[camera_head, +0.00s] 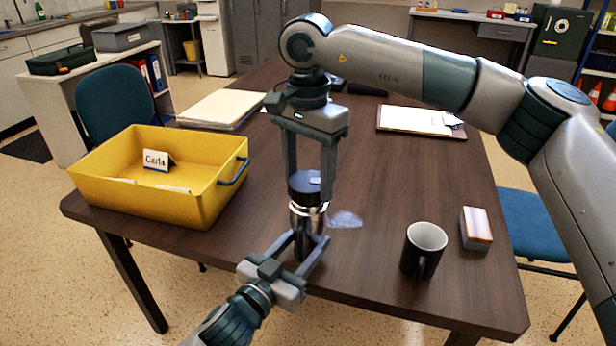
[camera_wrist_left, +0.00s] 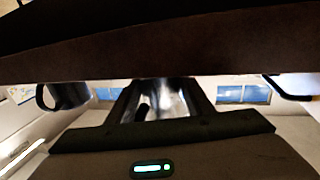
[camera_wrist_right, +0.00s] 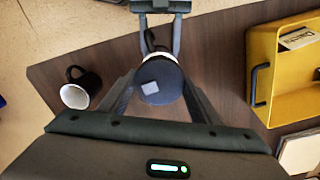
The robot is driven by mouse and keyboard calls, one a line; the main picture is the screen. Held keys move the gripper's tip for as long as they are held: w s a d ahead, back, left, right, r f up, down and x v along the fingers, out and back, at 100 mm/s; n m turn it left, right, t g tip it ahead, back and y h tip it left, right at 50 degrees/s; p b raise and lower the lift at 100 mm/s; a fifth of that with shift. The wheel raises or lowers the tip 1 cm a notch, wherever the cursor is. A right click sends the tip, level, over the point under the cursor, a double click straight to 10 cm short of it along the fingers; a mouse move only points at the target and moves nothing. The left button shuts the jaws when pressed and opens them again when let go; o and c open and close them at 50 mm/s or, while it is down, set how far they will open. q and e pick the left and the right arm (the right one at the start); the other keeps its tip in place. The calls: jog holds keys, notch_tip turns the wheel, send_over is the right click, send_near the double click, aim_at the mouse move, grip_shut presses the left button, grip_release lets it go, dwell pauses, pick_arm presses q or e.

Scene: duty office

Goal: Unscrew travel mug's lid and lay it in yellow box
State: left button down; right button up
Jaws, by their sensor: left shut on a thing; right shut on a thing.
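The travel mug (camera_head: 296,218) stands upright near the table's front edge, with a shiny metal body and a dark blue lid (camera_head: 301,186). My left gripper (camera_head: 313,243) is shut on the mug's body from the front; the metal body also shows between its fingers in the left wrist view (camera_wrist_left: 165,98). My right gripper (camera_head: 310,180) points down from above and is shut on the lid, which shows round with a pale square mark in the right wrist view (camera_wrist_right: 158,80).
A dark mug (camera_head: 423,250) and a small box (camera_head: 476,229) stand at the right front of the table (camera_head: 375,185). A folder stack (camera_head: 222,108) lies behind the yellow box and a clipboard (camera_head: 420,121) at the back right. A bluish patch (camera_head: 345,219) lies beside the travel mug.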

aim_at(308, 181)
jog(key=shift+r, duration=1.95)
pick_arm(q)
jog(key=c, duration=0.8)
grip_release()
jog(key=v, duration=1.2)
